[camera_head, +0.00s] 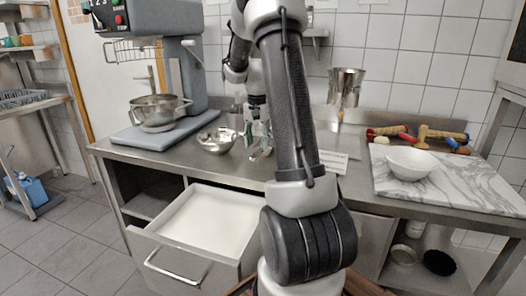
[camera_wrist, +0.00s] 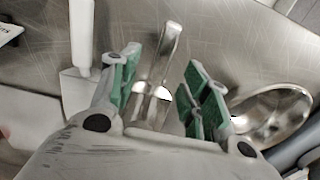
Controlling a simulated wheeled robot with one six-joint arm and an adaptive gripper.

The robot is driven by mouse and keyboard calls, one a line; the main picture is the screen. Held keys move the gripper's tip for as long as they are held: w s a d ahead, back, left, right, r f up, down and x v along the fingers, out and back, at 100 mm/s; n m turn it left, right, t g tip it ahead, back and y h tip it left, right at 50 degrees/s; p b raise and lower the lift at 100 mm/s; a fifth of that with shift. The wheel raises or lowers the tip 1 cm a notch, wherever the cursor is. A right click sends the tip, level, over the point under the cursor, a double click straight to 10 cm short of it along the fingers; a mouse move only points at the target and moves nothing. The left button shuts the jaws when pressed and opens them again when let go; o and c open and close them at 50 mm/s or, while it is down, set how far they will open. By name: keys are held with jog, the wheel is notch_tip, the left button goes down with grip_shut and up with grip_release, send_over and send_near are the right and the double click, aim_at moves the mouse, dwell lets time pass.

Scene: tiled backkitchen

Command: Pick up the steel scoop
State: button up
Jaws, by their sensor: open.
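The steel scoop (camera_wrist: 168,42) lies on the steel counter in the wrist view, its narrow handle pointing up the picture. Its wider, shiny end (camera_wrist: 152,104) shows between the fingers, and its lower edge is hidden by my gripper's body. My gripper (camera_wrist: 162,66) is open, with one green-padded finger on each side of the scoop, apart from it. How high the fingers are above the counter I cannot tell. In the head view my gripper (camera_head: 256,131) is over the counter, partly hidden by my arm.
A steel bowl (camera_wrist: 270,112) sits right of the fingers, and a white-handled tool (camera_wrist: 81,38) lies on the left. In the head view, a mixer (camera_head: 160,70) stands left, a marble board (camera_head: 450,184) with a white bowl (camera_head: 410,162) right. A drawer (camera_head: 190,258) stands open in front.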

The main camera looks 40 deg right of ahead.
aim_at(257, 152)
notch_tip(257, 152, down, 5)
jog(key=shift+a+f, duration=0.1)
grip_shut()
